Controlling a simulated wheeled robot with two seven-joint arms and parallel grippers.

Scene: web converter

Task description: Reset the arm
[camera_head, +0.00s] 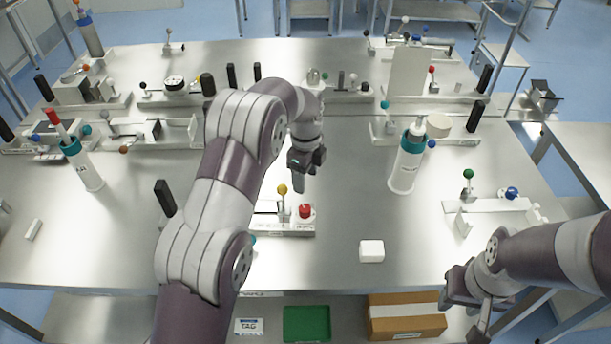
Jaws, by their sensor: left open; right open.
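My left arm reaches up over the middle of the metal table (330,225). Its gripper (298,180) points down above the table, open, with nothing seen between the fingers. It is just behind a small fixture with a yellow ball lever (282,189) and a red button (305,211). My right arm comes in from the right edge. Its gripper (480,325) hangs low beyond the table's front edge, open and empty, pointing down. My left arm hides part of the fixtures behind it.
A white-and-teal cylinder (408,160) stands right of centre; another (82,165) stands at left. A white block (371,251) lies near the front edge. A cardboard box (405,315) and a green tray (306,323) are below. Fixtures with levers line the back.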

